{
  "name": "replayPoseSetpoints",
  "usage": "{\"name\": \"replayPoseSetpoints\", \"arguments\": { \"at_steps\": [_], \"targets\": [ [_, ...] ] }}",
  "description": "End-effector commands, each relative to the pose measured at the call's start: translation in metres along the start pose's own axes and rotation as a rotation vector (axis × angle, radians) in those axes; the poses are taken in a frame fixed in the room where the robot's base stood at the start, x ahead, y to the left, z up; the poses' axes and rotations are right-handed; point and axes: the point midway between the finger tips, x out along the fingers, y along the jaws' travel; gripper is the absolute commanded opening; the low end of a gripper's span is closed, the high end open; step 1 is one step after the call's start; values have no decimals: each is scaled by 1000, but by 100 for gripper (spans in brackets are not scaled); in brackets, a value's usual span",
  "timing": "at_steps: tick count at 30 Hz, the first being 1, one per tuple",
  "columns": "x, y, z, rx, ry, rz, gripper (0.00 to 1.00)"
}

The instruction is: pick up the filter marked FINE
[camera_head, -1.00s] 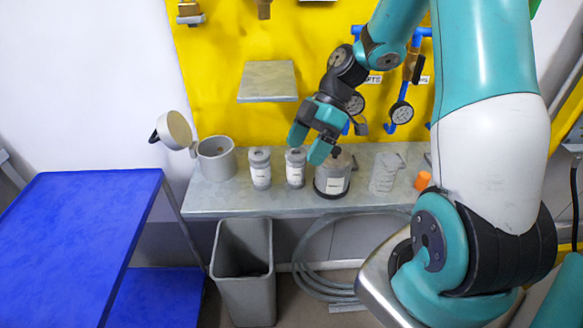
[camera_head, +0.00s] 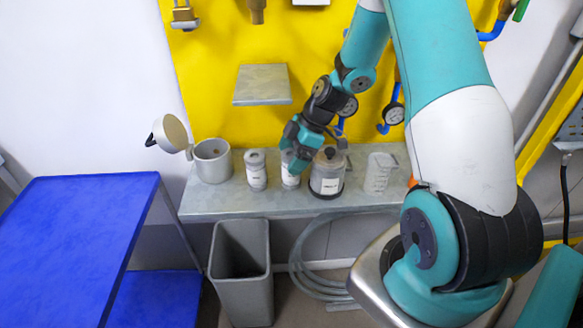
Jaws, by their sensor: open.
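Two grey cylindrical filters with white labels stand upright on the grey shelf (camera_head: 225,205). The left filter (camera_head: 257,172) is in full view. The right filter (camera_head: 291,181) is partly hidden behind my gripper (camera_head: 292,160). The label print is too small to read, so I cannot tell which one is marked FINE. My gripper is open, with its fingers pointing down at the top of the right filter. I cannot tell whether the fingers touch it or stand around it.
A grey housing (camera_head: 213,163) with its round lid (camera_head: 171,132) swung open stands at the left. A labelled canister (camera_head: 327,176) stands close right of my gripper, then a clear beaker (camera_head: 378,172). A bin (camera_head: 240,268) and blue table (camera_head: 75,235) are in front.

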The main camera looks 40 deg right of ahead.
Motion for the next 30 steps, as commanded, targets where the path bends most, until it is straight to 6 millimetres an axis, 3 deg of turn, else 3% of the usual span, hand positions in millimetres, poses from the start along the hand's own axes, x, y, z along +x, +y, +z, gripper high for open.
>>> {"name": "replayPoseSetpoints", "arguments": {
  "at_steps": [3,10,22,30],
  "targets": [
    [0,0,0,0,0,0,84],
    [0,0,0,0,0,-1,32],
    [-4,0,-2,-2,1,0,32],
    [-26,0,-15,-4,1,2,32]
  ]
}}
